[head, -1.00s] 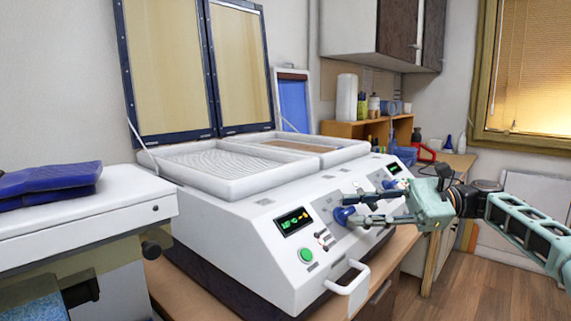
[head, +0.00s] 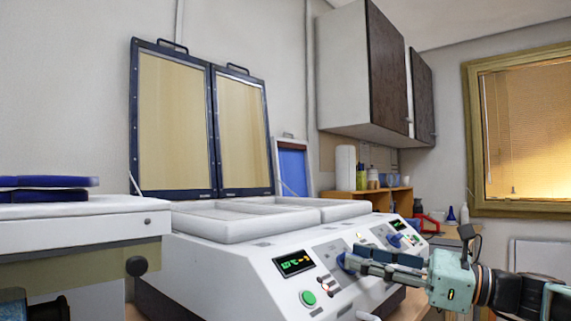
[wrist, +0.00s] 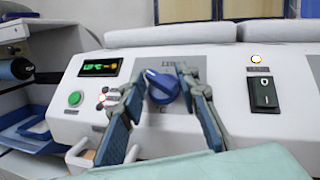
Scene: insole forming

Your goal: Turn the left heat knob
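The left heat knob (head: 348,262) is blue and sits on the sloped front panel of the white forming machine (head: 235,285). In the wrist view the knob (wrist: 162,86) is near the middle, its ridge slanting down to the right. My gripper (head: 358,256) reaches it from the right in the head view. In the wrist view my gripper's fingers (wrist: 161,80) stand apart, one on each side of the knob. The tips are very close to its sides; firm contact cannot be made out. The second blue knob (head: 396,241) is farther right on the panel.
A lit display (head: 294,262) and a green button (head: 308,298) lie left of the knob. A black rocker switch (wrist: 264,94) lies to its right. A white handle (wrist: 80,155) sticks out below the panel. Two framed lids (head: 200,120) stand open behind.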

